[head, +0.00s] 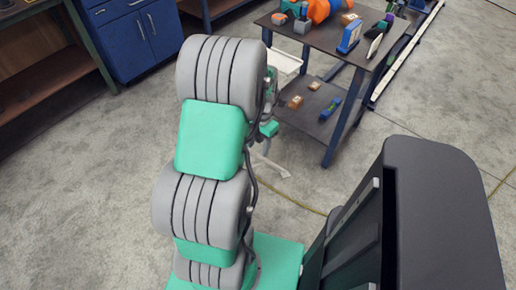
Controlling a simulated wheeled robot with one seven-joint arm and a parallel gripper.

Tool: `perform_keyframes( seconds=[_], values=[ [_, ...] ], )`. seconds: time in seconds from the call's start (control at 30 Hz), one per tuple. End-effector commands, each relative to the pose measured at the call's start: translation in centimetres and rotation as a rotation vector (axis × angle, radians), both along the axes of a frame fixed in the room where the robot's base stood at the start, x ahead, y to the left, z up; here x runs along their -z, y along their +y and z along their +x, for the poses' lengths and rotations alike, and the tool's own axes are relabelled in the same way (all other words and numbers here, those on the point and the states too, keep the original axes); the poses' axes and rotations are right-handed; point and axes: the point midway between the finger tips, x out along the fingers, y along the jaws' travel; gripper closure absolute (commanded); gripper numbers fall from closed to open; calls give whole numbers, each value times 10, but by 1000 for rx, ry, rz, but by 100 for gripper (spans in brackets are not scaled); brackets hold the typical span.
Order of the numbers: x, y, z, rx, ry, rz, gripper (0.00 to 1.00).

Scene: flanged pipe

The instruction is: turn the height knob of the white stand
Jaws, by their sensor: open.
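The white stand shows behind my arm. Its pale flat top (287,62) is beside the left edge of the dark table, and its white foot (272,167) rests on the floor below. Most of its post and its height knob are hidden or too small to make out. My gripper (267,130) is partly visible just right of my large grey and green arm links, close to the stand's post and below its top. It is open, with nothing seen in it. I cannot tell whether it touches the stand or the knob.
A dark table (322,38) with an orange pipe part (319,10) and several small items stands behind. Its lower shelf (312,108) holds small boxes and a blue item (330,109). A blue cabinet (140,40) stands back left. A yellowish cable (300,203) crosses the floor.

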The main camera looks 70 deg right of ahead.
Motion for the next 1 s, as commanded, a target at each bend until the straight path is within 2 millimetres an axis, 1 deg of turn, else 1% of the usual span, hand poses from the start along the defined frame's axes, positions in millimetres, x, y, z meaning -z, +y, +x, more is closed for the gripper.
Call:
perform_keyframes(
  seconds=[0.03,0.1,0.2,0.47,0.53,0.57,0.63,0.67,0.7,0.77,0.8,0.87,0.9,0.97,1.0],
  values=[
    [-4,9,-2,1,0,-1,53],
    [-8,17,-4,0,0,-1,53],
    [-11,24,-6,-1,0,0,53],
    [-11,26,-6,-1,0,0,53],
    [-13,26,-3,3,1,-2,53],
    [-15,27,2,9,2,-3,53],
    [-24,32,25,41,8,-12,53],
    [-30,37,40,65,10,-18,53],
    [-39,46,63,106,14,-26,53],
    [-55,69,104,187,17,-40,53],
    [-68,89,132,251,15,-51,53],
    [-84,126,170,357,7,-63,53],
    [-94,153,191,429,0,-67,53],
    [-108,197,216,539,-15,-67,53],
    [-117,226,228,612,-29,-64,53]
  ],
)
